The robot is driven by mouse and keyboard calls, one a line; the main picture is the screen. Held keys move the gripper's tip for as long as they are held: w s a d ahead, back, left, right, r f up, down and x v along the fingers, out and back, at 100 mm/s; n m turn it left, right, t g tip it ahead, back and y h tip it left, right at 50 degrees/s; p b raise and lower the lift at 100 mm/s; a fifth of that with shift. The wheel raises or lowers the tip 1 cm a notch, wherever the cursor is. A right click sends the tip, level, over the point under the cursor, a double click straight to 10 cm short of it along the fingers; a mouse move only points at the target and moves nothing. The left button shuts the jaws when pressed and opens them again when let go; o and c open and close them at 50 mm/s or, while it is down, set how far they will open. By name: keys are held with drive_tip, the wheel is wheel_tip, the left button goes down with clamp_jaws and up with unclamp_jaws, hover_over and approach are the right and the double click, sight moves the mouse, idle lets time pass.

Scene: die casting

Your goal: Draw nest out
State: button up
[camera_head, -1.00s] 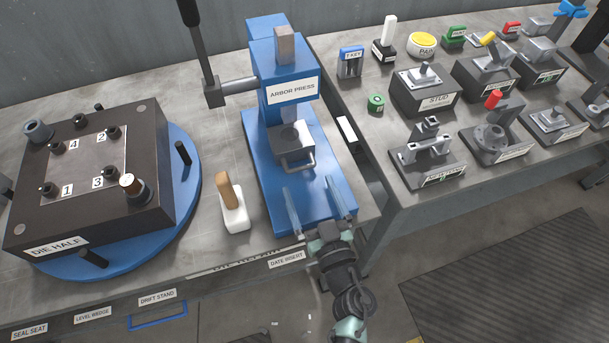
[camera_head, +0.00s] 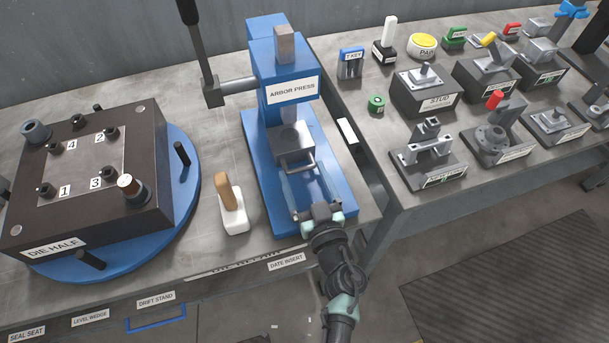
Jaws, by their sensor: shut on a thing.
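The nest (camera_head: 292,137) is a grey block with a bar handle (camera_head: 300,163) at its front. It sits on the blue base of the arbor press (camera_head: 291,90), under the ram. My gripper (camera_head: 302,172) comes in from the front of the press, low over its base. Its two long pale fingers reach to the nest's handle, and it is shut on the handle. The exact contact at the fingertips is small and partly hidden.
The die half (camera_head: 85,208) stands on a blue round plate at the left. A wooden-handled white tool (camera_head: 233,212) stands close left of the press. A second table (camera_head: 400,205) at the right carries several fixtures. The floor in front is clear.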

clamp_jaws()
drive_tip(key=p+v, duration=0.6)
drive_tip(key=v, duration=0.6)
drive_tip(key=shift+s, duration=0.4)
drive_tip(key=shift+d+f, duration=0.1)
drive_tip(key=shift+d, duration=0.05)
drive_tip(key=o, duration=1.1)
unclamp_jaws()
drive_tip(key=shift+s, duration=0.15)
drive_tip(key=b+v, duration=0.1)
drive_tip(key=v, duration=1.2)
